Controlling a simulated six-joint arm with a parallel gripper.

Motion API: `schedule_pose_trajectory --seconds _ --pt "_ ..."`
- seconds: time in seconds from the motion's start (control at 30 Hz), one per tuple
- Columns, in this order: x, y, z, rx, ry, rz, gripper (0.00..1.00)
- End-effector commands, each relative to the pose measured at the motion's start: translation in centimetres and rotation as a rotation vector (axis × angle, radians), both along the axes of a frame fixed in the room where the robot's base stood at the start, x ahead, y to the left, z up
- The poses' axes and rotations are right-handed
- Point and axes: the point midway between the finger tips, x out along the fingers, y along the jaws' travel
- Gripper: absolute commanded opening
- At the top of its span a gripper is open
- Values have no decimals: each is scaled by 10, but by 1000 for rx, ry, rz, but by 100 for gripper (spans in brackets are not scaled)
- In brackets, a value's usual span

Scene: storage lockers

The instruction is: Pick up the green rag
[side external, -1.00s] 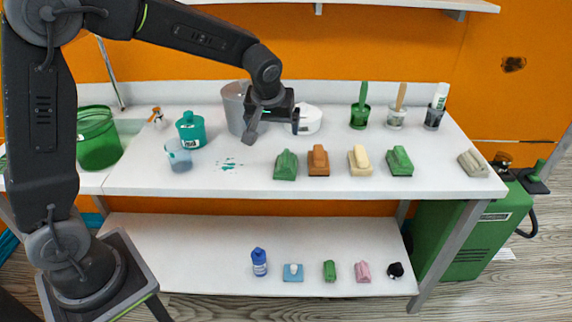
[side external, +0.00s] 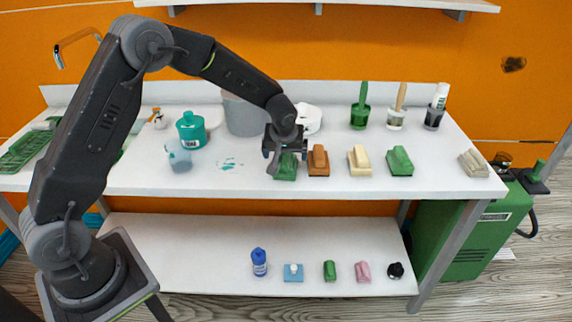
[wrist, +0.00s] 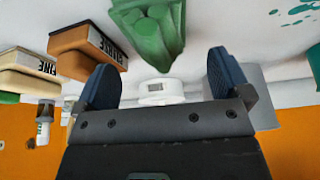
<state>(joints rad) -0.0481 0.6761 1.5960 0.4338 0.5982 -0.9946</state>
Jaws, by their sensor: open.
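A green, folded cloth-like rag (side external: 285,172) stands on the white worktop near its front edge, left of a brown block (side external: 318,161). My gripper (side external: 285,150) is just above and behind the rag in the side view, pointing down and partly hiding it. In the wrist view, the rag (wrist: 150,28) shows at the top centre, beyond the two blue fingertips. My gripper (wrist: 163,82) is open, with nothing between the fingers. The rag looks apart from both fingers.
Close right of the rag is the brown block, labelled in the wrist view (wrist: 90,50), then a cream block (side external: 359,160) and another green item (side external: 399,161). A grey bucket (side external: 243,112) and a white round device (side external: 308,119) stand behind. Green smears (side external: 229,163) mark the worktop left.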

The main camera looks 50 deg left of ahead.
Motion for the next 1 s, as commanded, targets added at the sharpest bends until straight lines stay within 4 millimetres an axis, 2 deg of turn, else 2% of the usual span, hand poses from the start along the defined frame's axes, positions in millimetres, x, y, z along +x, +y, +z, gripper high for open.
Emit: schedule_pose_trajectory --seconds 0.13,0.3,0.57,1.0 --pt "6 3 -23 0 4 0 96" --pt "11 8 -40 -2 2 0 96" --pt "13 8 -43 -2 1 -2 96" --pt "12 8 -42 -2 1 -1 56"
